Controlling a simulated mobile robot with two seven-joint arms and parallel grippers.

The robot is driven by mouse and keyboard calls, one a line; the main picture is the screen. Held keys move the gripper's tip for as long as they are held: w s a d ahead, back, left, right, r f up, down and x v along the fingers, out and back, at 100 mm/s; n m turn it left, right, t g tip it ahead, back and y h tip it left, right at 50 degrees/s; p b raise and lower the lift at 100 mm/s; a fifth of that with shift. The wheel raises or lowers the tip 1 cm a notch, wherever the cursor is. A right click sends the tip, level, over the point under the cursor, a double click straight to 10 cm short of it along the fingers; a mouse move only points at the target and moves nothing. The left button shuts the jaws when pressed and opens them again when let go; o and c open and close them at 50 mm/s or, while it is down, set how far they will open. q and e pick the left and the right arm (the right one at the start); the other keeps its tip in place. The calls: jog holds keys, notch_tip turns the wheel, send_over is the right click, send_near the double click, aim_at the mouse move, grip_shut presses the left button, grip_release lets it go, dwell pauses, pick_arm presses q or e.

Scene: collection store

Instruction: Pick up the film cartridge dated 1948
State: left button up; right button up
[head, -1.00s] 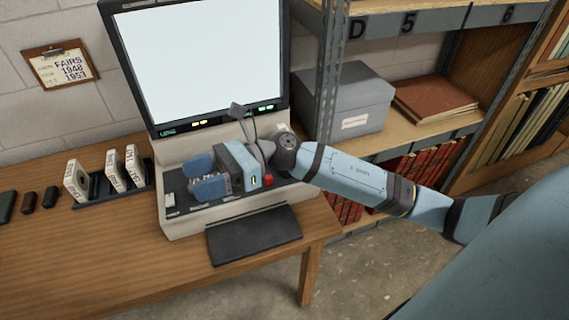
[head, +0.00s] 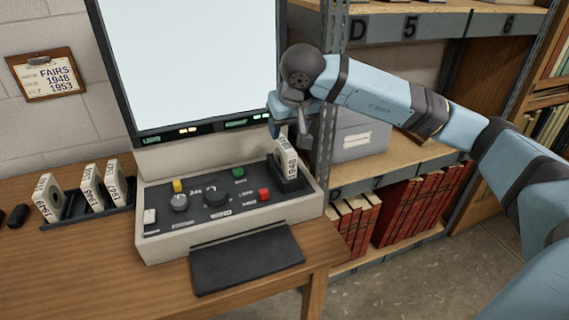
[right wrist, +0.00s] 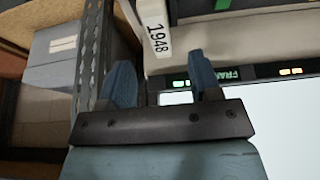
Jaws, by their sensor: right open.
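The film cartridge marked 1948 (head: 290,165) is white and stands upright in a dark slot at the right end of the reader's control panel. It also shows in the right wrist view (right wrist: 156,32), its 1948 label readable. My right gripper (head: 291,130) is just above and behind the cartridge, pointing down, and hides part of the screen edge. In the right wrist view, the two blue fingers (right wrist: 162,76) are spread apart with nothing between them. The cartridge lies beyond the fingertips, roughly in line with the gap. My left gripper is not in view.
The reader (head: 225,225) has a large lit screen (head: 190,65) behind its panel of knobs and buttons. Several other cartridges (head: 92,187) stand in a black rack at left. A metal shelf with a grey box (head: 362,135) is close by on the right. A clipboard (head: 47,75) hangs on the wall.

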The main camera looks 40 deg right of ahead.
aim_at(285, 144)
jog(key=shift+b+x, duration=0.75)
jog(key=shift+x, duration=3.85)
jog(key=shift+f, duration=0.15)
grip_shut()
